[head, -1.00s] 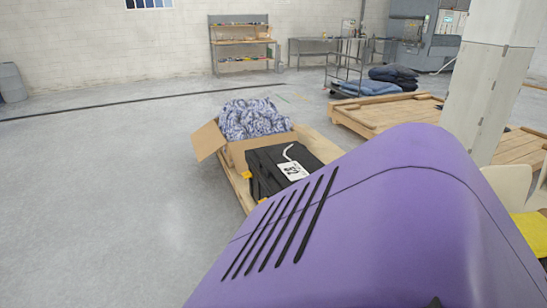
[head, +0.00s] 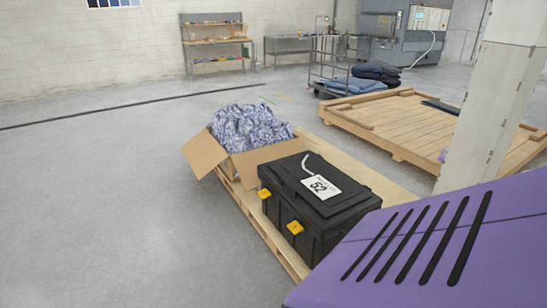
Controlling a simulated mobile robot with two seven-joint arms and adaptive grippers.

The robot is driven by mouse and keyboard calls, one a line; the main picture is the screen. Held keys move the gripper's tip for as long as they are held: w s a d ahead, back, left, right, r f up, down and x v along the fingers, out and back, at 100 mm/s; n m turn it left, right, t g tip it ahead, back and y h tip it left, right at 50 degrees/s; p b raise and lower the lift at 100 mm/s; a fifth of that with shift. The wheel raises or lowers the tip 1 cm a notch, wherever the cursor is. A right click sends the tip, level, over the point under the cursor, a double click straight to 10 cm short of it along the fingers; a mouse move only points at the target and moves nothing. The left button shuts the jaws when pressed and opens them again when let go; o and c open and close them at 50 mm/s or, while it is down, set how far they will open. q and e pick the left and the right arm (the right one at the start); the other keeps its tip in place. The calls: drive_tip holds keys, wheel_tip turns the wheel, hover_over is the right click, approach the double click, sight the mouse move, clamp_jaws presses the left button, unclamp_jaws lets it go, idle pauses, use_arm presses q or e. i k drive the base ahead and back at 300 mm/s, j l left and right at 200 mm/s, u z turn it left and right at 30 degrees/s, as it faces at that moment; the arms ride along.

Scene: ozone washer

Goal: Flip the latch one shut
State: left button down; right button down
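A black toolbox (head: 318,205) with a closed lid stands on a wooden pallet (head: 262,222). A white tag (head: 320,187) marked 52 lies on the lid. Two yellow latches are on its left-facing front side: one (head: 264,193) near the far corner and one (head: 295,227) nearer to me. Whether each is flipped shut is too small to tell. The purple surface covers the view just right of the toolbox's near end. Neither of my grippers shows in the head view.
An open cardboard box (head: 262,155) full of patterned cloth sits behind the toolbox on the pallet. A second pallet (head: 400,122) and a pale pillar (head: 490,115) stand to the right. A purple slotted surface (head: 450,245) fills the lower right. Grey floor at left is clear.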

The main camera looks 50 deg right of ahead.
sight(264, 193)
drive_tip(key=i+z, duration=0.5)
drive_tip(key=i, duration=0.15)
drive_tip(key=i+j+z, duration=0.25)
drive_tip(key=i+z, duration=0.25)
drive_tip(key=i, duration=0.2)
drive_tip(key=i+l+z, duration=0.1)
drive_tip(key=i+z, duration=0.9)
drive_tip(key=z, duration=0.2)
drive_tip(key=i+l+u, duration=0.2)
drive_tip(key=u, duration=0.2)
drive_tip(key=i+l+u, duration=0.4)
drive_tip(key=k+j, duration=0.05)
drive_tip(key=j, duration=0.05)
